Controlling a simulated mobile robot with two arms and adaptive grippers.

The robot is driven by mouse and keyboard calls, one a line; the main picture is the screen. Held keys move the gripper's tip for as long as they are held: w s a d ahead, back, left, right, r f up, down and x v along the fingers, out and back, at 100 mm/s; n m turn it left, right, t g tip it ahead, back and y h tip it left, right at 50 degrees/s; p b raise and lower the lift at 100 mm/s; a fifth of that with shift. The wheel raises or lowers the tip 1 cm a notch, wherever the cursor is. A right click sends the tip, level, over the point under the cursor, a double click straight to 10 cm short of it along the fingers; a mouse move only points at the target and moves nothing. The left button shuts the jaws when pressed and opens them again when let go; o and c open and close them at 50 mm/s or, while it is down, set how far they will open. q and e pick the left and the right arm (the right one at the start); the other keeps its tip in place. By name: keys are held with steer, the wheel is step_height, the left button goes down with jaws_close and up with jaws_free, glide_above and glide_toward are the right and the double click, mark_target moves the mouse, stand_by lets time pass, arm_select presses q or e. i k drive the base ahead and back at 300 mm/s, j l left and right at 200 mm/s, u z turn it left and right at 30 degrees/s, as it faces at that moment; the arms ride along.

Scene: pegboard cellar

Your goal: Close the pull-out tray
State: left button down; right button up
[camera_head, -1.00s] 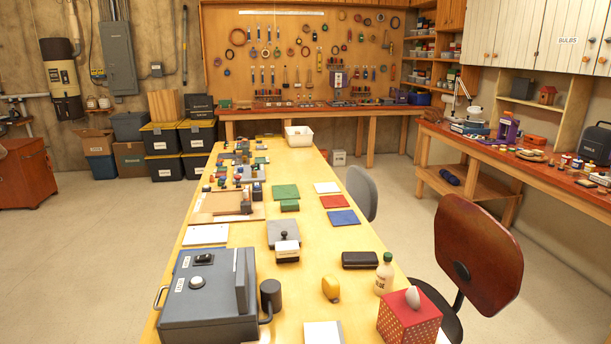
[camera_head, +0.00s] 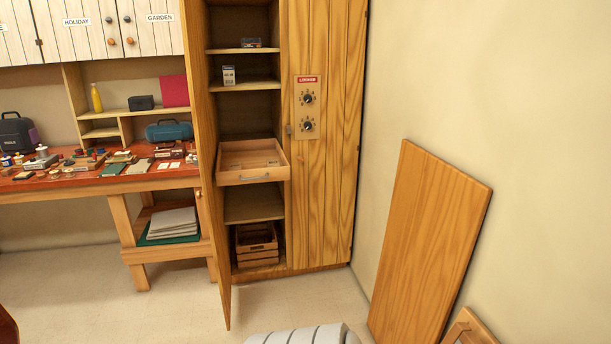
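The pull-out tray (camera_head: 236,178) is a shallow wooden drawer with a metal handle on its front. It sticks out of a tall wooden cabinet (camera_head: 326,220) at mid height, between the shelves. A few small flat items seem to lie in it, too small to tell. The cabinet's left door (camera_head: 205,150) stands open toward me; the right door is shut and carries two dark dials and a red label.
A workbench (camera_head: 90,181) with many small items stands left of the cabinet. A wooden crate (camera_head: 256,245) sits at the cabinet's bottom. A wooden board (camera_head: 428,245) leans on the right wall. A striped whitish object (camera_head: 300,336) is at the bottom edge. Floor shows in front.

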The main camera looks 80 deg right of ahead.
mark_target(253, 155)
steer(key=z, duration=2.3)
steer(key=i+z, duration=0.1)
